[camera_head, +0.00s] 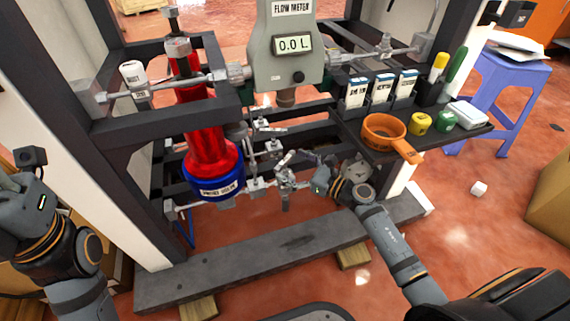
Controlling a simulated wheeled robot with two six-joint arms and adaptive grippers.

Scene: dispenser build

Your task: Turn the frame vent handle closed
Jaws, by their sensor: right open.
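A grey pipe run with several small metal valves and handles stands low in the middle of the dark frame (115,132). A light metal handle (284,160) sticks up there, just left of my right gripper (309,172). I cannot tell for sure whether it is the frame vent handle, or how far it is turned. My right gripper is open beside these valves; whether it touches one is not clear. My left gripper (10,188) is at the left edge, partly cut off, away from the valves; its fingers are not clear.
A red cylinder with a blue base (214,182) stands left of the valves. A flow meter (285,60) reading 0.0 L is above. A grey beam (290,243) crosses the floor in front.

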